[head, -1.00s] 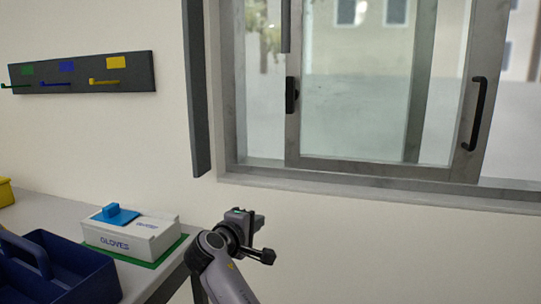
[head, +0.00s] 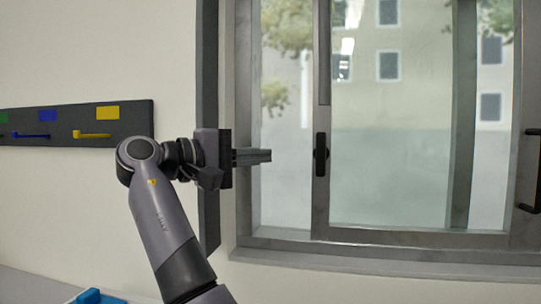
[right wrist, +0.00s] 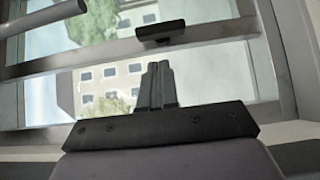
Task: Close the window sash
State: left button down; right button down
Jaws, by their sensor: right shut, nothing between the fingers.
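The window sash (head: 321,205) has a grey metal frame around a glass pane. A black latch-like grip (head: 321,155) is on its left stile, and a black pull handle (head: 530,170) shows at the right edge of the head view. A strip of window lies between the left stile and the window frame (head: 243,120). My right gripper (head: 270,155) is shut and empty, pointing right in front of that strip, left of the stile. In the right wrist view its fingertips (right wrist: 157,66) point toward the stile and black grip (right wrist: 160,31), apart from them. My left gripper is not in view.
A dark rack (head: 60,124) with coloured hooks hangs on the wall at left. A dark upright post (head: 208,60) stands beside the window frame, behind my right arm. A blue object (head: 90,297) shows at the bottom edge. A sill (head: 380,262) runs below the window.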

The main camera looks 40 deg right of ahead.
aim_at(316, 153)
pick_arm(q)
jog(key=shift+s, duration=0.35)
pick_arm(e)
jog(key=s+d, duration=0.1)
jog(key=d, duration=0.8)
jog(key=shift+s+d, duration=0.15)
jog(key=shift+s, duration=0.05)
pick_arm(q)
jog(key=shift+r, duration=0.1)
